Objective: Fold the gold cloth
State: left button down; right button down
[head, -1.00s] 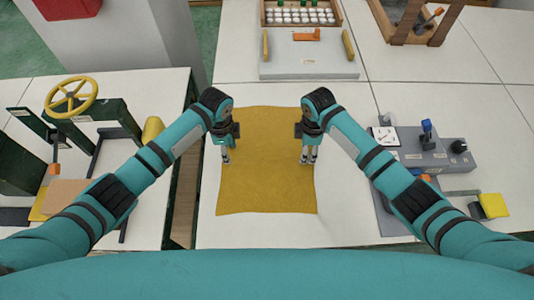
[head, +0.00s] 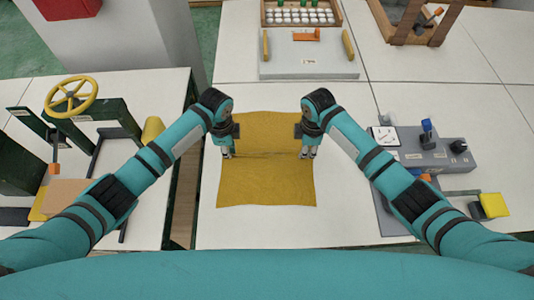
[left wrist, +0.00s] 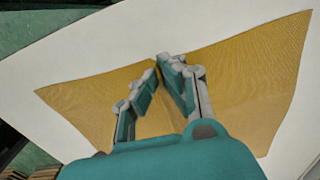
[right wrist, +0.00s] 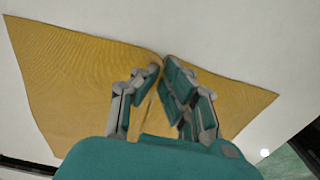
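The gold cloth (head: 265,185) lies on the white table in front of me, with a raised crease running across its middle between my grippers. My left gripper (head: 228,155) is at the cloth's left edge, its fingers close together on a pinched ridge of cloth. That ridge also shows between the fingers in the left wrist view, with the cloth (left wrist: 235,85) spreading to both sides. My right gripper (head: 307,155) pinches the right edge in the same way. The cloth (right wrist: 80,80) spreads to both sides of it in the right wrist view. The fingers partly hide the pinched spots.
A grey flat box (head: 308,62) stands behind the cloth, with a tray of white pieces beyond. A grey device with a knob (head: 440,155) is at the right. A yellow wheel (head: 71,97) stands on the left table. White table is bare around the cloth.

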pick_arm(q)
jog(key=shift+s+a, duration=0.1)
pick_arm(e)
jog(key=shift+s+f, duration=0.1)
dwell(0.4)
